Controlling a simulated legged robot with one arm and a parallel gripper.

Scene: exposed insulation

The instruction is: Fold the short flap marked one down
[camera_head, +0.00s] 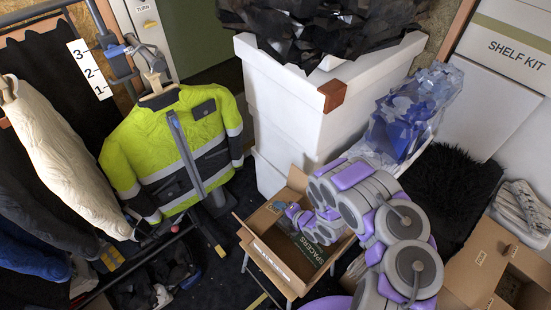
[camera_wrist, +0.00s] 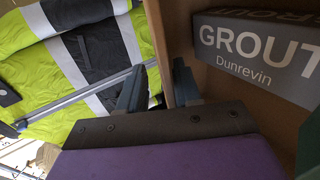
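An open cardboard box (camera_head: 285,268) stands on a small stand at the centre bottom of the head view. Its flaps are up or spread, and I cannot read a number on them. My gripper (camera_head: 293,212) is at the box's upper left side, with my purple and grey arm coming over from the right. In the wrist view my gripper (camera_wrist: 158,88) has its two dark fingers apart. A cardboard panel (camera_wrist: 160,40) runs edge-on between them, and I cannot tell whether either finger touches it. Whether this panel is flap one is not visible.
A grey GROUT package (camera_wrist: 255,55) lies inside the box, right of the fingers. A yellow-green jacket (camera_head: 175,150) hangs close on the left. A white bin (camera_head: 330,95) stands behind. Another open cardboard box (camera_head: 475,268) with small labels on its flaps is at lower right.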

